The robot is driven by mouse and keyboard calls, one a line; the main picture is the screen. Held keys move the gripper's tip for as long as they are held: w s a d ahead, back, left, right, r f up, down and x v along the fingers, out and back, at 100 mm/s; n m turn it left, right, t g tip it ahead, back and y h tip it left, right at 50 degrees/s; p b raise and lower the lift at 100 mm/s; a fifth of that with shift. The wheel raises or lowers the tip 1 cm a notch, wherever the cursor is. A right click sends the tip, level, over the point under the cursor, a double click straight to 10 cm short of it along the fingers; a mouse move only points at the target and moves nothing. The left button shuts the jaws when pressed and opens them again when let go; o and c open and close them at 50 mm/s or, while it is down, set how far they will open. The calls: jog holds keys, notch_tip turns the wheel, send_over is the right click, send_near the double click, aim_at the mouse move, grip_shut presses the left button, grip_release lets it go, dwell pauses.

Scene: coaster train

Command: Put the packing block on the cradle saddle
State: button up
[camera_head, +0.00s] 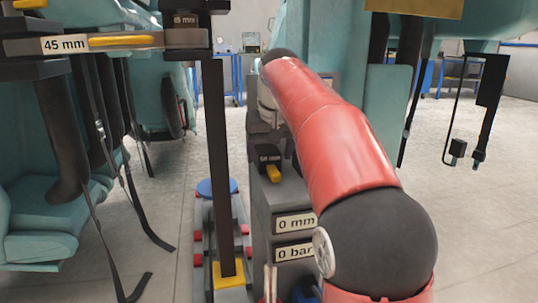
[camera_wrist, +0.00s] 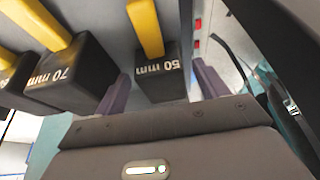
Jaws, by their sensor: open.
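In the wrist view, my gripper (camera_wrist: 160,72) is open, with one purple-grey finger on each side of a black packing block marked 50 mm (camera_wrist: 161,80). The block has a yellow handle, and I cannot tell whether the fingers touch it. A second black block marked 70 mm (camera_wrist: 70,78) sits to its left, also with a yellow handle. In the head view, a small black block with a yellow handle (camera_head: 268,155) sits on the grey unit beside my red arm. I cannot identify the cradle saddle with certainty.
A grey unit (camera_head: 262,215) with 0 mm and 0 bar labels stands beside a dark upright post (camera_head: 217,165). A dark arm marked 45 mm (camera_head: 22,47) extends at upper left. Teal seats (camera_head: 45,215) with hanging straps flank the space. Open floor (camera_head: 480,220) lies at right.

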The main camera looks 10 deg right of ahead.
aim_at(274, 169)
jog(key=p+v, duration=0.3)
jog(key=v, duration=0.7)
jog(key=shift+s+r, duration=0.1)
jog(key=shift+s, duration=0.05)
